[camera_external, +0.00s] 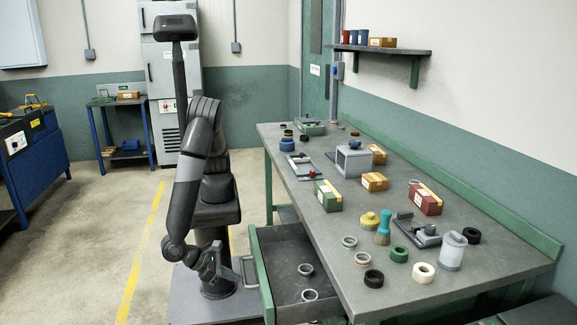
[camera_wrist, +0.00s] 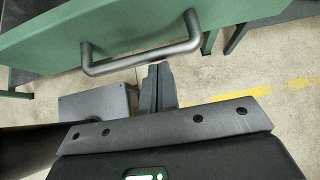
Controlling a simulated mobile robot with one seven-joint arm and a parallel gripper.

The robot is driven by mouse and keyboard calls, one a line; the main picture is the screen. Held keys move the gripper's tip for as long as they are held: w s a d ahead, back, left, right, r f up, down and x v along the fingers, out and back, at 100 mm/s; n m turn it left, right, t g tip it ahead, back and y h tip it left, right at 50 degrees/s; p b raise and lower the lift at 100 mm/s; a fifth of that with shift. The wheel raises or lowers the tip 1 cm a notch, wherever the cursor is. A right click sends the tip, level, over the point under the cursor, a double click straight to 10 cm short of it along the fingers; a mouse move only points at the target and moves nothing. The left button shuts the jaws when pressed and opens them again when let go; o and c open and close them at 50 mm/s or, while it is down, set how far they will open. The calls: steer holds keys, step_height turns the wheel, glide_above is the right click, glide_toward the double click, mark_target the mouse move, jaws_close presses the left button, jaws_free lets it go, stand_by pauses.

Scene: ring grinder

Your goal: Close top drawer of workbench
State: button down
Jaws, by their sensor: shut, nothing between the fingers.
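The workbench (camera_external: 300,215) has a grey top, and its top drawer (camera_external: 262,272) is pulled out toward my arm, with a green front. The drawer's grey bar handle (camera_external: 246,271) faces my gripper (camera_external: 236,280). Two rings (camera_external: 306,270) lie inside the drawer. In the wrist view the green drawer front (camera_wrist: 120,30) spans the top, with the curved handle (camera_wrist: 140,59) below it. My gripper (camera_wrist: 157,70) is shut and empty, its fingertips very close to the handle bar; I cannot tell whether they touch.
The bench top holds several rings, small boxes, a brush (camera_external: 383,228) and a white canister (camera_external: 452,252). A blue workbench (camera_external: 45,165) stands at the far left. The floor left of my arm, with a yellow line (camera_external: 142,255), is clear.

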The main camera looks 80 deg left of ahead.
mark_target(263, 262)
steer(key=w, duration=2.2)
steer(key=shift+w, duration=0.1)
steer(key=shift+w+a, duration=0.1)
steer(key=shift+w, duration=0.05)
steer(key=s, duration=0.5)
steer(key=shift+s+f, duration=0.15)
steer(key=shift+f, duration=0.25)
steer(key=v, duration=1)
